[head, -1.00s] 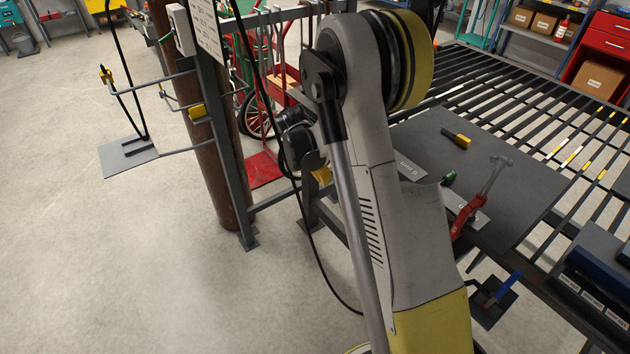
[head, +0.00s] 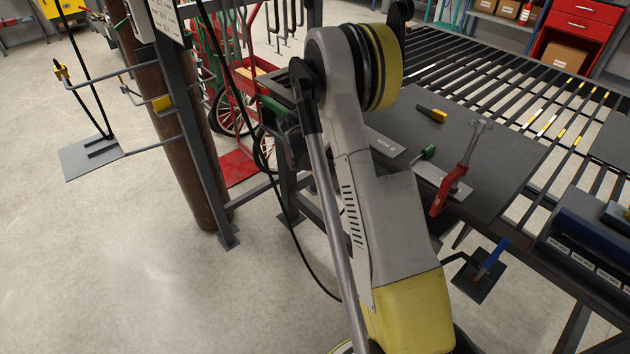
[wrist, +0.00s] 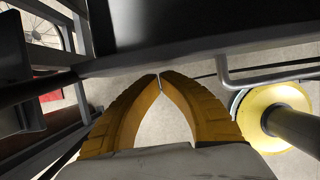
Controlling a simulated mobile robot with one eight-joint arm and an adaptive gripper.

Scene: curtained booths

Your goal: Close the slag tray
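In the wrist view my gripper (wrist: 160,79) shows two yellow ribbed fingers with their tips together and nothing visible between them. A dark, flat-sided body (wrist: 190,22) spans the top of the wrist view just beyond the fingertips. It may be the slag tray, but I cannot be sure. A grey bent bar like a handle (wrist: 270,76) runs below it on the right, apart from the fingers. Whether the fingertips touch the dark body's edge is unclear. In the head view my arm hides the gripper, and I cannot make out the slag tray.
The slatted welding table (head: 480,150) stands at the right, carrying a red-handled clamp (head: 450,188) and a yellow-handled brush (head: 432,114). A small bracket with a blue handle (head: 492,260) sticks out from its near side. A grey upright frame (head: 205,160) stands left of my arm. Open floor lies at left.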

